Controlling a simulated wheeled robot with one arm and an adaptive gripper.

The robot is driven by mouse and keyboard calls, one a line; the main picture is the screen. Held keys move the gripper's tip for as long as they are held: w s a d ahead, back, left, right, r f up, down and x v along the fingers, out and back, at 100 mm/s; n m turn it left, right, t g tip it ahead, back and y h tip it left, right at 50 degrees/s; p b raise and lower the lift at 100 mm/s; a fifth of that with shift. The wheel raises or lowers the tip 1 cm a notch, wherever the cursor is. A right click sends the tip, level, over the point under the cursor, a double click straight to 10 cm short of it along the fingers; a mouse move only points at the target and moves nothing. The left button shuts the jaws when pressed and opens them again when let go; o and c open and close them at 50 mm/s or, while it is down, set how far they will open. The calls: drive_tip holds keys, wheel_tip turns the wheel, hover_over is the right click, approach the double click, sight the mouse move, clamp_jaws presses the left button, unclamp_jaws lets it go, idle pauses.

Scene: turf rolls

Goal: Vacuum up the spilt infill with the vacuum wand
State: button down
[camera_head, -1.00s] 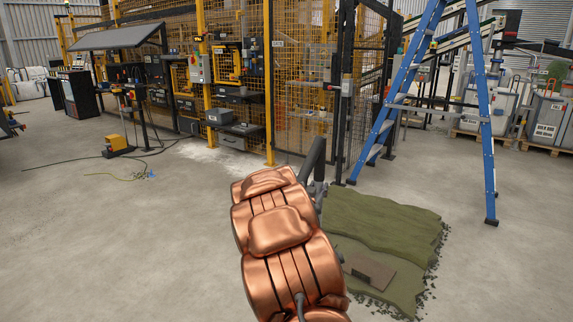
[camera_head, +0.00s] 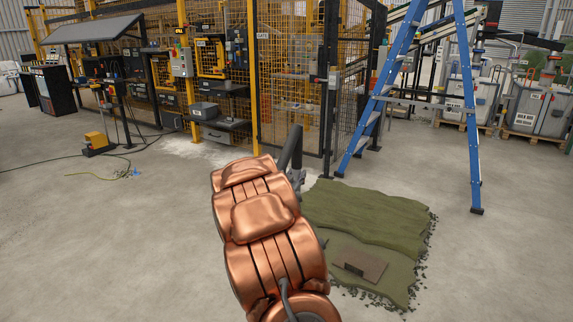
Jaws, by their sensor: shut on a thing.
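A dark vacuum wand (camera_head: 291,147) stands up at a slant beyond my copper-coloured arm. My gripper (camera_head: 297,178) shows only as a small grey part at the wand's lower end, shut on the wand; its fingertips are mostly hidden by the arm. Dark crumbs, apparently the spilt infill (camera_head: 424,268), lie scattered on the floor along the right and front edges of green turf (camera_head: 368,213), to the right of my arm. The wand's far end is not clearly near the crumbs. A pale powdery patch (camera_head: 212,153) also lies by the fence.
A brown flat piece with a dark slot (camera_head: 360,266) lies on the turf. A blue stepladder (camera_head: 470,120) stands behind it. A yellow-framed mesh fence (camera_head: 285,80) closes off the back. A yellow box with cables (camera_head: 96,142) lies at left.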

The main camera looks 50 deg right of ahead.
sight(294, 162)
drive_tip(key=shift+w+r+p, duration=0.1)
drive_tip(key=shift+r+p, duration=1.3)
drive_tip(key=shift+r, duration=1.35)
